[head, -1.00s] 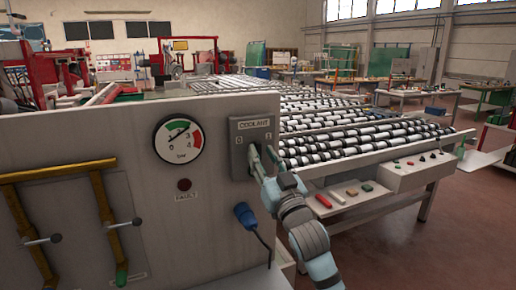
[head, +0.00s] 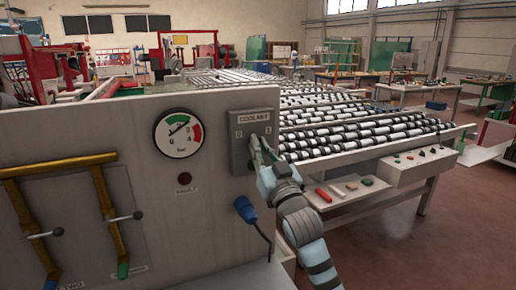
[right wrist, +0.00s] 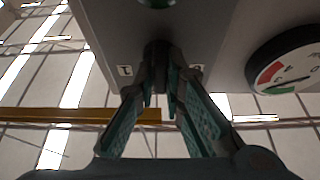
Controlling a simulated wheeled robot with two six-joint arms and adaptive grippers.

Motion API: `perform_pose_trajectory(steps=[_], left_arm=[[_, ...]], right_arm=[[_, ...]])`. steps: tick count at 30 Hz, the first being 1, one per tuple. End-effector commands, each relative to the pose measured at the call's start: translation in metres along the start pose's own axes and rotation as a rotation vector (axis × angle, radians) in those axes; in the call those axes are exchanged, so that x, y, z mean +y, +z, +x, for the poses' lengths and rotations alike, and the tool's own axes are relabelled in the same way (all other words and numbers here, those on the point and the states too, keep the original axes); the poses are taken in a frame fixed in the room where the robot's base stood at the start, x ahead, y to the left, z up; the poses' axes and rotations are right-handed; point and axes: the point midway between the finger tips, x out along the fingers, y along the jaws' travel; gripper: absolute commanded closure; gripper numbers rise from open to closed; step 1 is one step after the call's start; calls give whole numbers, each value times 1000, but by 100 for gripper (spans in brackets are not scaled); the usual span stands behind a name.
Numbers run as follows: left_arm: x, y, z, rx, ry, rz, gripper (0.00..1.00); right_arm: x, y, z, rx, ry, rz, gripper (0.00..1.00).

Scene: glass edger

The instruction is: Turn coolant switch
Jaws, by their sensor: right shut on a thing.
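The coolant switch is a grey box (head: 239,155) labelled COOLANT, with 0 on the left and 1 on the right, on the upright grey panel. My right gripper (head: 256,150) is at the front of this box and covers most of its knob. In the right wrist view the dark knob (right wrist: 156,52) sits between the two fingertips of the same gripper (right wrist: 158,82), which is shut on it. From there the box appears upside down, with a small label on each side of the knob. The knob's exact angle is hard to tell. My left gripper is not in view.
A pressure gauge (head: 179,134) and a dark FAULT lamp (head: 184,178) are left of the switch. A blue plug (head: 244,209) with a cable hangs below. Yellow pipes (head: 60,165) with lever valves are at far left. A roller conveyor (head: 350,145) stands behind to the right.

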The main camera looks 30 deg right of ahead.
Motion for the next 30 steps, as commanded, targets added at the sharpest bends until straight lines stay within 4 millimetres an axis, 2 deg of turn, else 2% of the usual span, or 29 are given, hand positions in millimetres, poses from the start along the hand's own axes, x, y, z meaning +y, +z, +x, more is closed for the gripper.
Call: perform_pose_trajectory(steps=[8, 21, 30], left_arm=[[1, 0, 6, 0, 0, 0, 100], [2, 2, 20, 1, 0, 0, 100], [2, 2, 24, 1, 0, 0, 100]], right_arm=[[0, 0, 0, 3, 50, 123, 100], [0, -1, 0, 5, 181, 444, 100], [-1, -1, 0, 4, 243, 593, 100]])
